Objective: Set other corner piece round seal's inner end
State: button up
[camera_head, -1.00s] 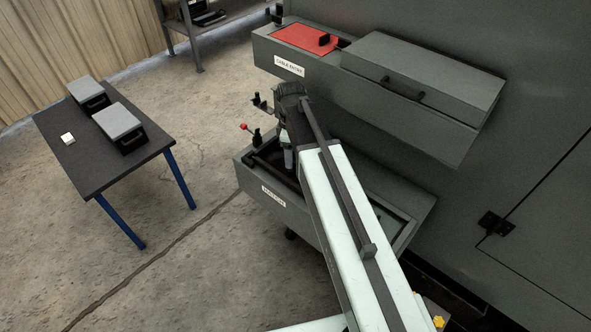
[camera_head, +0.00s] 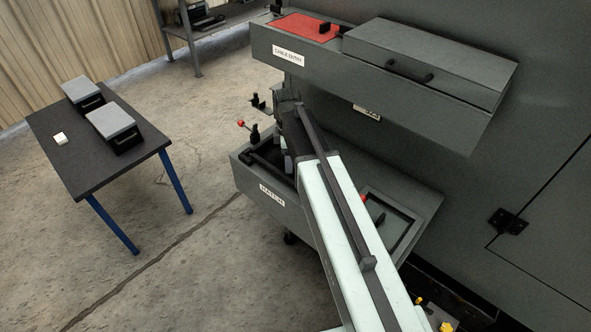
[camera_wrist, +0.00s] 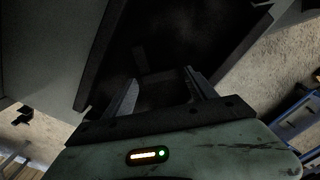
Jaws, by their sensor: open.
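My gripper (camera_wrist: 165,88) is open in the wrist view, with nothing visible between its two fingers. Beyond it is a dark recess whose contents are too dim to make out. In the head view my gripper (camera_head: 288,162) is low over the left part of the lower open box (camera_head: 258,193), partly hidden by my arm. A dark bar (camera_head: 263,167) lies inside that box near its left end; I cannot tell whether it is the seal. No corner piece can be clearly made out in either view.
Above the lower box is a shelf labelled cable entry (camera_head: 289,55), with a red panel (camera_head: 307,27) and a closed grey lid (camera_head: 430,60). A red-tipped lever (camera_head: 241,124) stands at the box's left end. A dark table (camera_head: 85,150) with two grey-topped boxes is at left.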

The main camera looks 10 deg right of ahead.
jog(key=shift+f, duration=0.85)
jog(key=shift+r, duration=0.2)
jog(key=c, duration=1.2)
jog(key=shift+c, duration=0.2)
jog(key=shift+r, duration=0.1)
notch_tip(320, 180, up, 10)
jog(key=p, duration=1)
